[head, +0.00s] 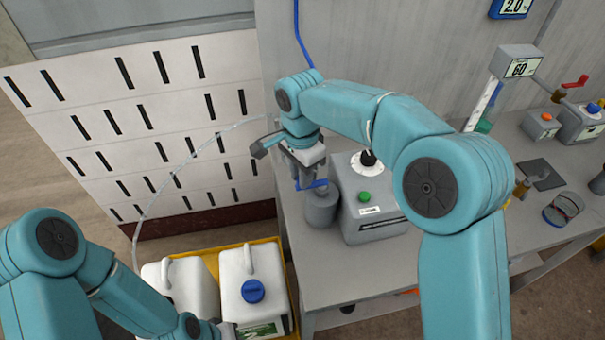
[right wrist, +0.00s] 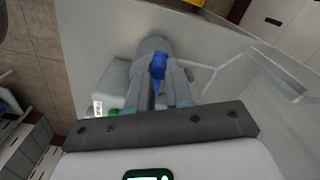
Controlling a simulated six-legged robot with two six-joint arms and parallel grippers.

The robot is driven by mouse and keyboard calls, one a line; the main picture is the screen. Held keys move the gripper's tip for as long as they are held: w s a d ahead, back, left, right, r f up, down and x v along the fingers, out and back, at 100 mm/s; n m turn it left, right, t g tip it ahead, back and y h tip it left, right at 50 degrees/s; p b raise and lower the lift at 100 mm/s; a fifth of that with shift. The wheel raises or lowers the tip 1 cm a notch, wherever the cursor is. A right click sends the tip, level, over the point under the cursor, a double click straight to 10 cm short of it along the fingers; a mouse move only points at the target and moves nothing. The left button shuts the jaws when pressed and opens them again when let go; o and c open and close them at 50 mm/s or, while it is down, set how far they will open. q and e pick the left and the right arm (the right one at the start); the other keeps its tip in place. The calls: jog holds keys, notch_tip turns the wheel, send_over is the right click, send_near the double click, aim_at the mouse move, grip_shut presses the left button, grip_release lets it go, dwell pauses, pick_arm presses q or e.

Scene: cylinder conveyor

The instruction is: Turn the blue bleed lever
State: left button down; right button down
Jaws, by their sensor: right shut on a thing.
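The blue bleed lever (head: 318,184) sits at the top of a grey cylinder (head: 321,208) on the left side of a grey pump box (head: 377,225). My right gripper (head: 307,184) points down over the cylinder and is shut on the lever. In the right wrist view the blue lever (right wrist: 159,65) shows between the finger ends of my right gripper (right wrist: 165,85); its lower part is hidden by the fingers. My left arm is at the lower left, and its gripper (head: 218,330) is only partly seen at the bottom edge, beside a white jug.
White jugs (head: 252,312), one with a blue cap (head: 252,291), stand in a yellow tray (head: 290,290) left of the grey bench (head: 300,262). A clear hose (head: 176,172) arcs past the slotted panel. A gauge box (head: 517,67) and other equipment stand at right.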

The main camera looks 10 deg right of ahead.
jog(key=shift+w+d+m, duration=0.1)
jog(key=shift+w+m, duration=0.1)
jog(key=shift+m, duration=0.3)
jog(key=c, duration=1.3)
grip_release()
jog(key=shift+o, duration=1.3)
